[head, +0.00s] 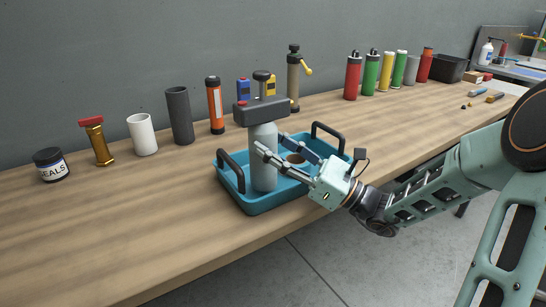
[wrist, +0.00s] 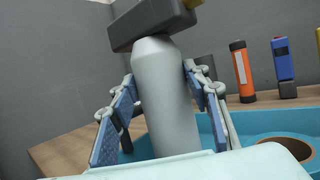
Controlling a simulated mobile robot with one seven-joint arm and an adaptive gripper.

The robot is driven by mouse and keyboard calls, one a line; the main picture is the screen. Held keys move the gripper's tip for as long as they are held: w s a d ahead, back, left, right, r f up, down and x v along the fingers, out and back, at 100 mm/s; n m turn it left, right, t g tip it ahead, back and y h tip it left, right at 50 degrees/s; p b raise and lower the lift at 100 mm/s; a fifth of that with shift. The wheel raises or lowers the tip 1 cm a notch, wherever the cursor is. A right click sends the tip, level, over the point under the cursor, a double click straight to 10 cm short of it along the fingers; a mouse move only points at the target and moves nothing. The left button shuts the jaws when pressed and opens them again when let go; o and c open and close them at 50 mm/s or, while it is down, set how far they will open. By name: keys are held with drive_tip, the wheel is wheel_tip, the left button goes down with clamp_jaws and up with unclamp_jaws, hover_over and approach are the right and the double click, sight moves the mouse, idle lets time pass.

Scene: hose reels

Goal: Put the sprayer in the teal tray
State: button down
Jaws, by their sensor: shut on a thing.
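The sprayer has a grey bottle (head: 263,150) and a dark block-shaped head with a knob on top. It stands upright inside the outline of the teal tray (head: 258,207), toward its left side. I cannot tell whether its base touches the tray floor. My gripper (head: 268,147) comes from the right and is shut on the bottle. In the wrist view the grey bottle (wrist: 172,100) is between the two finger pads (wrist: 165,108), and the top of the head is cut off. The tray has dark handles at its left and right ends.
A brown ring-shaped thing (head: 296,160) lies in the tray behind my gripper. Behind the tray stand an orange cylinder (head: 214,105), a blue device (head: 243,90) and a tan pump (head: 293,80). Several coloured cylinders stand farther right. The bench (head: 120,220) is clear at front left.

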drive_tip(key=shift+f, duration=0.65)
drive_tip(key=shift+d+f, duration=0.1)
drive_tip(key=c, duration=1.1)
unclamp_jaws()
drive_tip(key=shift+f, duration=0.1)
drive_tip(key=p+v, duration=0.2)
drive_tip(key=v, duration=1)
